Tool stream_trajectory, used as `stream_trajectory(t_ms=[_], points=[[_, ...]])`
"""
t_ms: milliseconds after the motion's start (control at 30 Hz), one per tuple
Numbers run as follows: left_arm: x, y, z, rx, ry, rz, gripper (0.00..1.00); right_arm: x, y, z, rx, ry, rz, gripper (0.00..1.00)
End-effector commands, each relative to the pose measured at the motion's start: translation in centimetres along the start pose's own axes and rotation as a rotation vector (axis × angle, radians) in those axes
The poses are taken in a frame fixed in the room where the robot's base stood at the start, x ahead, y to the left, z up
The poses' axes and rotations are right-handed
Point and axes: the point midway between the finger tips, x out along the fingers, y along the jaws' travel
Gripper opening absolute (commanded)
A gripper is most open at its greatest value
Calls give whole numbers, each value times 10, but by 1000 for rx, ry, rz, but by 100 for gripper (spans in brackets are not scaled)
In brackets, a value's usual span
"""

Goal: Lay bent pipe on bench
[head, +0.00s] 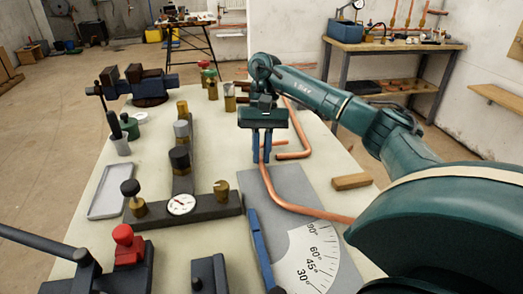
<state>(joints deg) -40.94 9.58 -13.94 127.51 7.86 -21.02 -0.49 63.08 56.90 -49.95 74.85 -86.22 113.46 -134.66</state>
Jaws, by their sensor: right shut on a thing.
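My right gripper (261,158) reaches down over the bench (230,170) and is shut on a copper bent pipe (268,187). The pipe runs down from the fingers, curves to the right over a grey plate, and its far end goes behind my right arm. I cannot tell whether it touches the plate or hangs just above it. Another bent copper pipe (303,134) lies on the bench just behind and right of the gripper. My left gripper is not in view.
The grey plate (285,185) carries an angle scale (318,262) and a blue bar (260,249). A wood block (352,181) lies to the right. A gauge manifold (180,204), grey tray (109,192) and vise (150,86) stand left. Bare bench shows between manifold and plate.

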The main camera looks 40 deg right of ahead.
Motion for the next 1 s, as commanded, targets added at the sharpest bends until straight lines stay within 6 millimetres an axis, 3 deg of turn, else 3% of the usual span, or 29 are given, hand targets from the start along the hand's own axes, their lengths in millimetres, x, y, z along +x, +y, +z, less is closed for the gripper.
stream_trajectory(t_ms=[467,500,767,1000], points=[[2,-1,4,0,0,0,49,6,1,-2,0,0,0,0],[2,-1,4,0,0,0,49,5,1,-2,0,0,0,16],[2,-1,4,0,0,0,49,6,1,-2,0,0,0,37],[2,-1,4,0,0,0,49,6,1,-2,0,0,0,38]])
